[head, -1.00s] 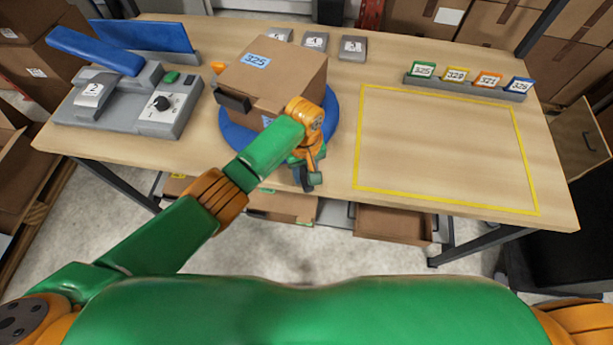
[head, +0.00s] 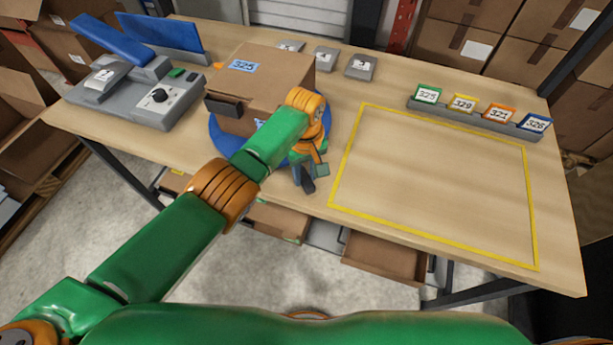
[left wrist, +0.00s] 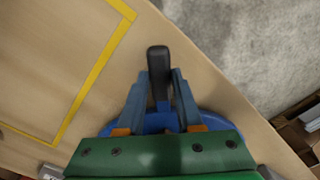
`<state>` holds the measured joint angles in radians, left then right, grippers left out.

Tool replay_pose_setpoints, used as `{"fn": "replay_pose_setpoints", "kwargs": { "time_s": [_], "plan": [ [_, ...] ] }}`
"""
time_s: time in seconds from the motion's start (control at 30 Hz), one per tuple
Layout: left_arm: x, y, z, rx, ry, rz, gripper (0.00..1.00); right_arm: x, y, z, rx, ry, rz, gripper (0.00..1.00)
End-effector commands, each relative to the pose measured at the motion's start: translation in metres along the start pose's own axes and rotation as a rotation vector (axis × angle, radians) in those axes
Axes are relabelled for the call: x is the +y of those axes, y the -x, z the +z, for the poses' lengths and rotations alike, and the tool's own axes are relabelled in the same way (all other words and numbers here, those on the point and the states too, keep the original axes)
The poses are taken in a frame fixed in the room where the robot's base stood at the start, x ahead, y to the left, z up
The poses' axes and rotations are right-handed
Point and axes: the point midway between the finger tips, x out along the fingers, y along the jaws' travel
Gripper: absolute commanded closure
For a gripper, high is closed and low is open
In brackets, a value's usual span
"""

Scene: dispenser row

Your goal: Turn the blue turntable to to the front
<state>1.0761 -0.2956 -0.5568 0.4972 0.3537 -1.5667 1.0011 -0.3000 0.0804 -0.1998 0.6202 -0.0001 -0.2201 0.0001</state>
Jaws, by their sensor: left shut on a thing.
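The blue turntable (head: 226,145) sits near the front edge of the table, left of the yellow outline. A cardboard box (head: 262,85) with a blue 325 label stands on it and hides most of the disc. My left gripper (head: 305,172) is at the front right of the turntable, its fingers pointing down over the table's front edge. In the left wrist view, my left gripper (left wrist: 160,88) is shut around a dark handle (left wrist: 159,62), with part of the blue turntable (left wrist: 155,122) behind it. My right gripper is not in view.
A grey device with a dial (head: 160,98) stands to the left. A yellow-outlined area (head: 430,185) on the right is empty. A card rack (head: 475,116) and several small grey blocks (head: 360,66) stand towards the back. Open boxes (head: 385,260) are below the table.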

Motion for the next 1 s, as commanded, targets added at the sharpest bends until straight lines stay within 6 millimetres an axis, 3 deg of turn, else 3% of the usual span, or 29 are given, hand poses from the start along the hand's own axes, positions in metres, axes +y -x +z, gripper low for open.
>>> {"fn": "replay_pose_setpoints", "kwargs": {
  "time_s": [0.43, 0.47, 0.53, 0.83, 1.0],
  "plan": [
    [0.003, 0.003, -0.002, 0.006, 0.005, 0.011, 1.00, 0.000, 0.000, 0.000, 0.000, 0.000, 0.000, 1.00],
    [0.003, 0.003, -0.002, 0.007, 0.005, 0.012, 0.57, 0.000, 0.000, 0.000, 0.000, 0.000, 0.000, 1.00],
    [0.003, 0.003, -0.002, 0.006, 0.005, 0.011, 0.38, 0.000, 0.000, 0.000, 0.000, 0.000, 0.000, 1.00],
    [0.002, 0.002, -0.001, 0.002, 0.005, 0.006, 0.35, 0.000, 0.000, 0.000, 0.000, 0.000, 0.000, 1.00],
    [0.003, 0.033, -0.002, 0.004, 0.005, 0.009, 0.35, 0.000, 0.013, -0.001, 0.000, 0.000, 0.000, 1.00]
  ]
}}
